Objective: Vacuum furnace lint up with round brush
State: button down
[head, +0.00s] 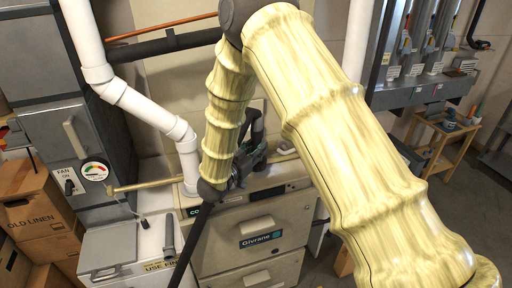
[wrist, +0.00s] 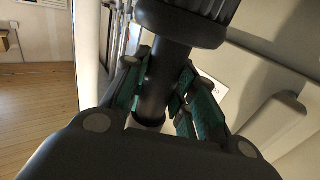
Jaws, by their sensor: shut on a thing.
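My gripper (wrist: 168,95) is shut on a black tube (wrist: 166,78) with teal-padded fingers on both sides. The tube widens into a dark ribbed end (wrist: 205,12) at the top of the wrist view, and a pale ring shows at its lower end. I cannot tell whether this is the round brush or another vacuum part. In the head view my gripper (head: 246,165) is small and partly hidden, above the beige Givrane cabinet (head: 232,222). The grey furnace cabinet (head: 62,130) with a fan switch and gauge stands at left. I cannot make out any lint.
White pipe (head: 137,103) bends down past the furnace cabinet. A pale box (head: 107,250) and cardboard boxes (head: 38,210) stand at lower left. A wooden stand (head: 437,140) and a grey wall panel (head: 420,92) are at right. Grey floor shows at far right.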

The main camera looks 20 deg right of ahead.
jog(key=shift+f+b, duration=1.2)
jog(key=shift+f, duration=0.95)
jog(key=shift+f, duration=0.2)
jog(key=shift+d, duration=0.15)
jog(key=shift+w+d+r, duration=0.1)
jog(key=shift+d, duration=2.6)
jog(key=shift+w+d+r, duration=0.1)
jog(key=shift+d, duration=2.6)
jog(key=shift+r, duration=0.1)
jog(key=shift+r+p, duration=1)
jog(key=shift+r, duration=1.4)
jog(key=shift+r, duration=0.1)
